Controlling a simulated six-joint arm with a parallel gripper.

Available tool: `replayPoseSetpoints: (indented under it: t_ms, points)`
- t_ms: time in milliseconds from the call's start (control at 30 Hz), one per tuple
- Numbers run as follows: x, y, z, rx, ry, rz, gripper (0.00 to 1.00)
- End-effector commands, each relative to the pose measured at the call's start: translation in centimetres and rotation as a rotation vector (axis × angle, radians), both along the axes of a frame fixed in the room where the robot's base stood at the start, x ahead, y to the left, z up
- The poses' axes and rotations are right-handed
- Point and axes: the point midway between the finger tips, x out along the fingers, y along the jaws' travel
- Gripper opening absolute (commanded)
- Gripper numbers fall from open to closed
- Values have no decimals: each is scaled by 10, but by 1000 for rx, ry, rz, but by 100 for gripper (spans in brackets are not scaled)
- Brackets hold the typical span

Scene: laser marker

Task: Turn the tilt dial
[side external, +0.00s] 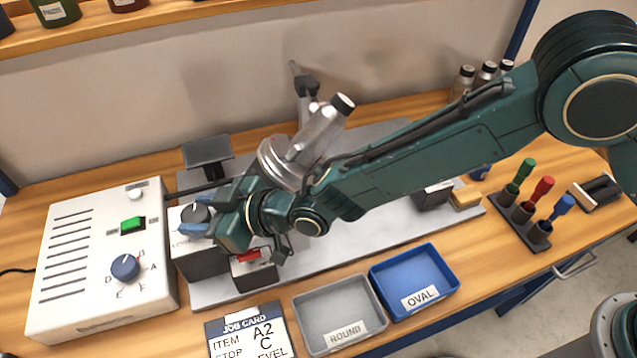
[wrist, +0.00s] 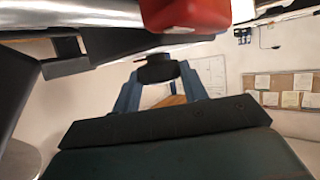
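A dark dial (side external: 196,213) sits on the pale top of a small dark box beside the white controller. No tilt label can be read on it. My gripper (side external: 202,211) reaches it from the right, with one blue finger on its near side and one on its far side. The wrist view shows a dark knob-like part (wrist: 158,70) between the two blue fingers (wrist: 158,90). The fingers stand apart around it; firm contact is not visible. My wrist hides part of the box.
The white controller (side external: 75,260) has a blue lettered dial (side external: 125,267) and a green button (side external: 132,224). A red switch (side external: 249,255) is just below my gripper. A job card (side external: 240,340), grey tray (side external: 340,312) and blue tray (side external: 414,281) line the front edge.

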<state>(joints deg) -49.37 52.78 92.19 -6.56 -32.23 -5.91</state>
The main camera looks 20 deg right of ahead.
Motion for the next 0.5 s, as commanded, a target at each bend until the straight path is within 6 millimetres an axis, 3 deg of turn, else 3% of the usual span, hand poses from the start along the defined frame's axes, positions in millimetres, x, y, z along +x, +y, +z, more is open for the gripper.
replayPoseSetpoints:
  t_ms: [500]
  points:
    - [-3, 2, -2, -5, 6, -76, 20]
